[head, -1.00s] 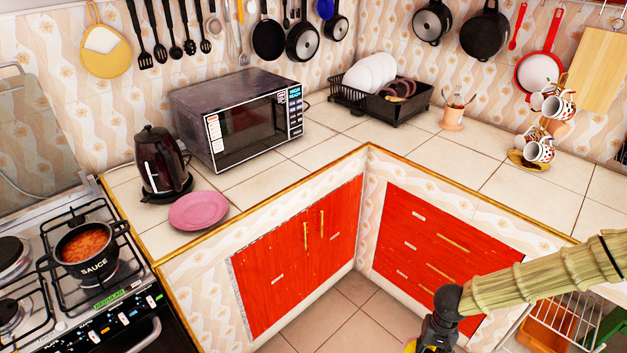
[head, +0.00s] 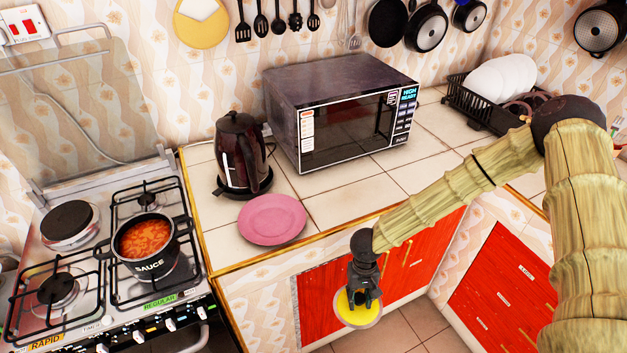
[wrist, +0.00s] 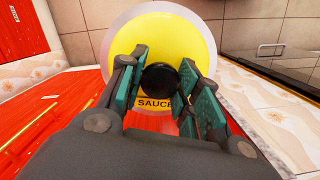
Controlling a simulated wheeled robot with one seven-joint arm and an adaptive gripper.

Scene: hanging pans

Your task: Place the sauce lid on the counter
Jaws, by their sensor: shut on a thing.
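My gripper (head: 364,291) is shut on the dark knob of the sauce lid. The sauce lid (head: 358,313) is a yellow disc with a pale rim, held in front of the red cupboard doors, below the counter top. In the wrist view the lid (wrist: 184,50) shows its "SAUCE" label, and the gripper's fingers (wrist: 160,85) stand on both sides of the black knob. The tiled counter (head: 332,200) runs behind and above the lid. The sauce pot (head: 145,245) sits uncovered on the stove at the left, with red sauce in it.
A pink plate (head: 272,219) lies near the counter's front edge. A dark kettle (head: 240,155) and a microwave (head: 345,110) stand behind it. A dish rack (head: 480,105) is farther right. Bare tiles show between the plate and the microwave, and to the plate's right.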

